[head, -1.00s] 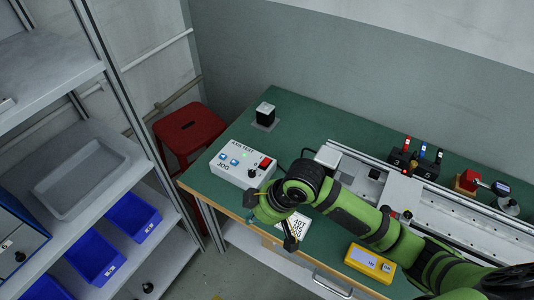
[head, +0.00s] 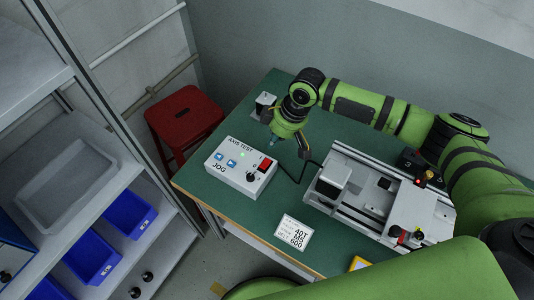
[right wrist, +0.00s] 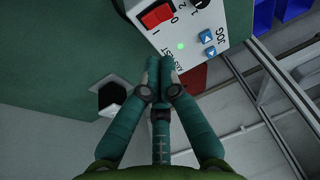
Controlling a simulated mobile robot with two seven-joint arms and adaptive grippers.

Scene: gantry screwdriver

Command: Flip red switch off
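The red switch (head: 265,165) is a rocker on the sloping top of the white AXIS TEST control box (head: 226,172). In the right wrist view the red switch (right wrist: 157,15) shows at the top, with marks I and 0 beside it; I cannot tell which side is pressed. A small green lamp (right wrist: 181,46) beside it is lit. My right gripper (head: 272,141) is above the table just behind the box, apart from the switch. In the right wrist view its teal fingers (right wrist: 161,72) are together and empty. My left gripper is out of view.
A black knob (head: 251,177) and blue JOG buttons (head: 226,160) share the box top. The gantry rail (head: 350,195) is to the right, and a label card (head: 294,232) lies in front. A red stool (head: 185,115) stands left.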

